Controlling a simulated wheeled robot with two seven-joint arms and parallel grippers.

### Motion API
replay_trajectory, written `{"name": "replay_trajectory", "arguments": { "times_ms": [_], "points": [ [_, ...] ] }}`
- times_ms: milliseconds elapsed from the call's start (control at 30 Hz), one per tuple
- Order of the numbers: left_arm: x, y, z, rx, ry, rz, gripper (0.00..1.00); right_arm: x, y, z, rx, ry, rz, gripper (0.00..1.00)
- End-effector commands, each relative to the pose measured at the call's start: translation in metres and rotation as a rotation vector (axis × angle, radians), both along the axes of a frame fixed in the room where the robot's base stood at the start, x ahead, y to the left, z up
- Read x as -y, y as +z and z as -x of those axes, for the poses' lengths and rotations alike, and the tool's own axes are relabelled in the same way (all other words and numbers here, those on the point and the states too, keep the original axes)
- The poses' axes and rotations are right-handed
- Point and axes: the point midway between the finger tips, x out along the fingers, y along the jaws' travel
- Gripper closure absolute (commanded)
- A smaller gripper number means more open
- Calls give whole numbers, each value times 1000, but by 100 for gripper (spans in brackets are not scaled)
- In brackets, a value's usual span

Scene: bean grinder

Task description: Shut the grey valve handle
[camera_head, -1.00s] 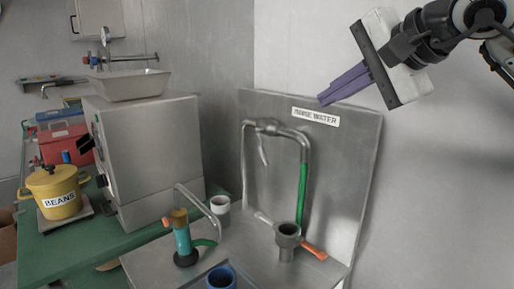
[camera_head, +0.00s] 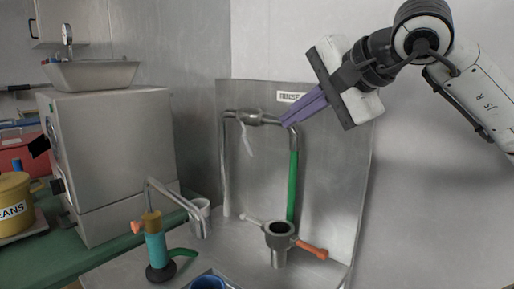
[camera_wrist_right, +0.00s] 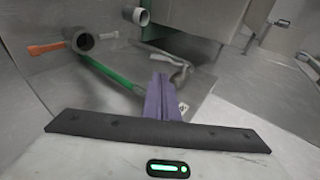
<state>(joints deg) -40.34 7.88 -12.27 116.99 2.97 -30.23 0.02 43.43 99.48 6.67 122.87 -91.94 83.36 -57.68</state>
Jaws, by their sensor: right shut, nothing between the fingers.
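The grey valve handle (camera_head: 247,138) hangs down from the valve body (camera_head: 251,117) on the metal pipe in front of the steel back panel. In the right wrist view, the pipe and valve (camera_wrist_right: 180,74) show just beyond my fingertips. My right gripper (camera_head: 284,123) comes in from the upper right with its purple fingers shut and empty. In the head view, its tips overlap the pipe's right bend, to the right of the handle; I cannot tell whether they touch it. The fingers also show in the right wrist view (camera_wrist_right: 161,82). My left gripper is out of view.
A green pipe section (camera_head: 293,185) runs down to a grey cup-shaped fitting (camera_head: 279,240) with an orange handle (camera_head: 313,250). A teal-and-orange device (camera_head: 155,247) stands at the front. A grey box-shaped machine (camera_head: 110,160) stands left. The wall right of the panel is clear.

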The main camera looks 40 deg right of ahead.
Motion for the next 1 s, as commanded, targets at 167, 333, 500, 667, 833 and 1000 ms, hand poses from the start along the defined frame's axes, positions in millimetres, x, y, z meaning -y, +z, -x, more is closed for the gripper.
{"name": "replay_trajectory", "arguments": {
  "times_ms": [167,333,500,667,833,1000],
  "points": [
    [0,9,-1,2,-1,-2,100,3,-15,-24,-7,3,-4,100],
    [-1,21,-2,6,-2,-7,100,7,-34,-55,-9,3,-3,100],
    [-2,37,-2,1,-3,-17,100,11,-49,-84,-6,4,-7,100],
    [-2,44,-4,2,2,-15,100,14,-63,-102,-1,3,-7,100],
    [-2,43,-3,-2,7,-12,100,16,-70,-110,-1,1,-2,100],
    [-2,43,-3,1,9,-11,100,16,-72,-111,-1,1,-1,100]
  ]
}}
